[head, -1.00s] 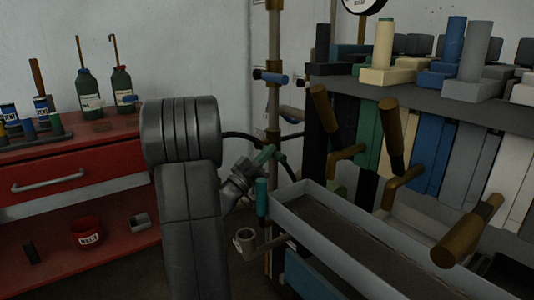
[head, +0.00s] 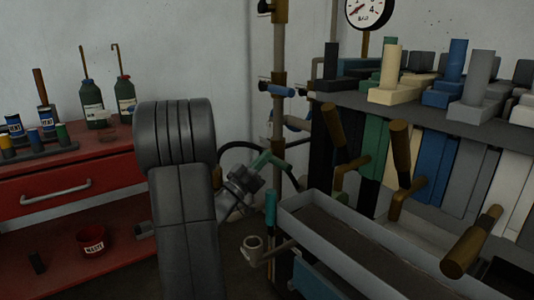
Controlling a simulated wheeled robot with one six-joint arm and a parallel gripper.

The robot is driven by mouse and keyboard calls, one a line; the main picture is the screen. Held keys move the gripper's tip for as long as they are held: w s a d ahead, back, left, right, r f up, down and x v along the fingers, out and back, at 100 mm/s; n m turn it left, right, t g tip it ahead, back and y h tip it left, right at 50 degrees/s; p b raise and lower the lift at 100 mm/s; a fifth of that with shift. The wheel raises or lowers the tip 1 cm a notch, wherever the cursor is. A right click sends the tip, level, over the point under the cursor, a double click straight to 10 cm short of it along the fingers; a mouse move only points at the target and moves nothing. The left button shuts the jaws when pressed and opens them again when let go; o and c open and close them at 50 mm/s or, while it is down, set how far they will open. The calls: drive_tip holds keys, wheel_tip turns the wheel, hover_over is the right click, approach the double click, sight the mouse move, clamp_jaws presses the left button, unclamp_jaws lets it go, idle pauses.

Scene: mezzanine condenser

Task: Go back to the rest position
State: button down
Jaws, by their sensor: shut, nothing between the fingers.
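My gripper (head: 238,192) is at the end of my grey arm, which fills the centre-left of the head view. It is small and partly hidden behind a thick arm link. It is shut and holds nothing. A green handle-like piece (head: 266,160) is right beside it, and I cannot tell whether they touch. A teal upright handle (head: 271,209) stands just to its right, above a small beige cup-shaped fitting (head: 253,245).
A red bench (head: 62,187) with bottles and cans stands left, a red waste bucket (head: 91,240) on its lower shelf. A vertical pipe (head: 279,100) rises behind. A grey trough (head: 345,245), brown-handled levers (head: 401,150) and a rack shelf (head: 420,115) crowd the right. A gauge (head: 369,10) hangs above.

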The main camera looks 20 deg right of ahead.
drive_tip(key=v, duration=0.6)
drive_tip(key=shift+w+a+f+p, duration=0.2)
drive_tip(key=shift+a+p, duration=0.15)
drive_tip(key=shift+a, duration=0.05)
